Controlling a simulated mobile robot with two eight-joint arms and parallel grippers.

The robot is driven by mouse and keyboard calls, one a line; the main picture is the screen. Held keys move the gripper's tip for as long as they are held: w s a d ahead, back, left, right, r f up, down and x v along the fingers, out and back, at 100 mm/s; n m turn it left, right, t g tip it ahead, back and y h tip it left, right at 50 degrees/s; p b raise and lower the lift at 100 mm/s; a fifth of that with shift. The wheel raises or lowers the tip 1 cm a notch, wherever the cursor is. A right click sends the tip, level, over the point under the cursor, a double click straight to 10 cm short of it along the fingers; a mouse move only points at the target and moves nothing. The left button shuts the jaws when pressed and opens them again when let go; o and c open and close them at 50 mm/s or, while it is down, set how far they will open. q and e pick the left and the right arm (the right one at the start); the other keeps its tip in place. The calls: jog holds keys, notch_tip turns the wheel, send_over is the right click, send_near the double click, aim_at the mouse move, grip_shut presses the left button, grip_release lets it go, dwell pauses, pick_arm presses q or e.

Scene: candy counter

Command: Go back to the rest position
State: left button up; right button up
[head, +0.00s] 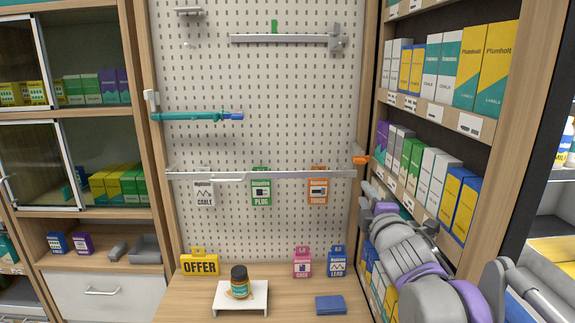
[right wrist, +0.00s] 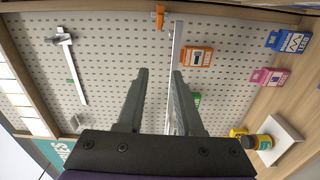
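My right arm comes in from the right in the head view, in front of the right-hand shelves. Its gripper (head: 369,192) is beside the right edge of the pegboard (head: 270,110). In the right wrist view the two dark fingers of the gripper (right wrist: 160,74) stand apart with nothing held between them. The pegboard and its long rail show beyond the fingers. My left gripper is in neither view.
A long rail (head: 262,175) carries the cable, plug and torch (head: 318,186) packs. An orange clip (head: 360,160) sits at its right end.

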jog(key=s+d+f+m+g+h, duration=0.1)
jog(key=s+d+f+m+g, duration=0.15)
jog(key=s+f+m, duration=0.5)
jog(key=s+d+f+m+g+h, duration=0.1)
jog(key=s+f+m+g, duration=0.3)
jog(key=f, duration=0.7)
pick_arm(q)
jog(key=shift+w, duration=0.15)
pick_arm(e)
jog(key=s+a+f+m+g, duration=0.1)
jog(key=s+f+m+g, duration=0.1)
jog(key=s+f, duration=0.6)
jog(key=s+a+f+m+g+y, duration=0.1)
jog(key=s+a+f+m+g, duration=0.1)
jog(key=s+f, duration=0.7)
jog(key=shift+s+f+m+g, duration=0.2)
jog(key=shift+s+m+g, duration=0.35)
jog(key=shift+m, duration=0.6)
jog(key=shift+o, duration=0.2)
jog(key=shift+w, duration=0.15)
